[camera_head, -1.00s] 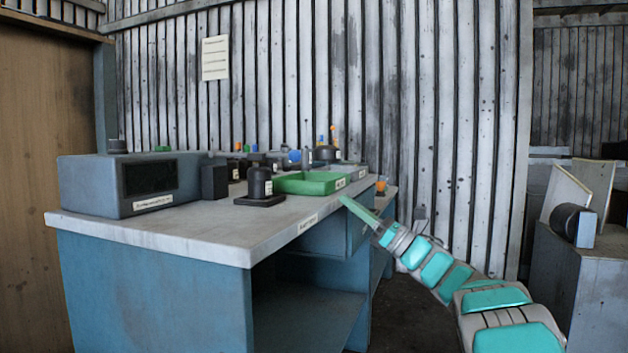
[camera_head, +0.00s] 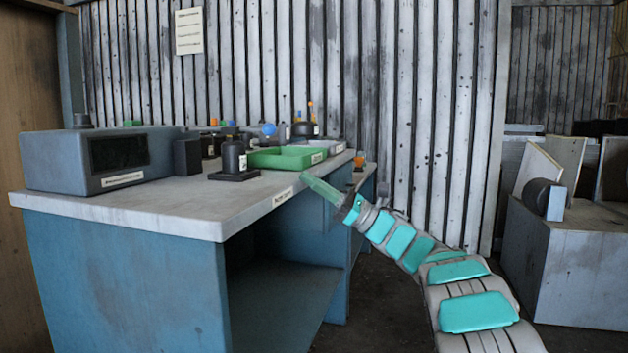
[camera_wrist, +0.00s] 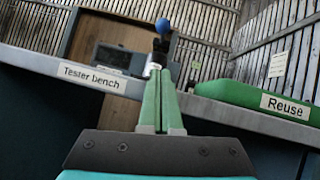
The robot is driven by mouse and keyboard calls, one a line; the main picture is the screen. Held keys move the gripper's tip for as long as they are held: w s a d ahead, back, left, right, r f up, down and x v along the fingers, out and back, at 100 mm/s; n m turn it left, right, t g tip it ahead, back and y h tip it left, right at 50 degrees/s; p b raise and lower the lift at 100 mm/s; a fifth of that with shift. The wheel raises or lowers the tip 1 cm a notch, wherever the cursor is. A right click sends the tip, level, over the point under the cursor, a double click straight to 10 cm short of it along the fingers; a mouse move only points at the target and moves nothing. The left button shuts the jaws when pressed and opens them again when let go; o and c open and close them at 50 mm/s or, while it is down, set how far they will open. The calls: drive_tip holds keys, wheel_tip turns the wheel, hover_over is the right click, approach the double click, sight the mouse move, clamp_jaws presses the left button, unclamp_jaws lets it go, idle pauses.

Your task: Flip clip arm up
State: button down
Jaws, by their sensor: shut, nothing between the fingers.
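My gripper (camera_head: 308,180) is at the right edge of the tester bench (camera_head: 120,203), with its green fingers together and nothing between them. In the wrist view the closed fingers of my gripper (camera_wrist: 160,82) point up toward the bench edge. A dark part with a blue ball on top (camera_wrist: 163,30) shows just beyond the fingertips, and the fingers hide its lower portion. A blue ball (camera_head: 268,129) also shows behind the green tray in the head view. I cannot make out a clip arm in either view.
A green tray (camera_head: 262,160), labelled "Reuse" in the wrist view (camera_wrist: 235,97), lies near the bench's right edge. A black bottle-shaped part (camera_head: 234,158) and a grey box with a dark screen (camera_head: 75,160) stand left of it. A grey cabinet (camera_head: 570,265) stands at right.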

sight(286, 180)
drive_tip(key=x, duration=0.7)
drive_tip(key=shift+s+p, duration=0.1)
drive_tip(key=shift+p, duration=0.2)
drive_tip(key=shift+s+a+r, duration=0.1)
drive_tip(key=shift+r, duration=0.5)
drive_tip(key=shift+s+a+r, duration=0.1)
drive_tip(key=shift+r, duration=0.5)
drive_tip(key=shift+a+r, duration=0.15)
drive_tip(key=shift+r, duration=0.45)
drive_tip(key=shift+p, duration=0.3)
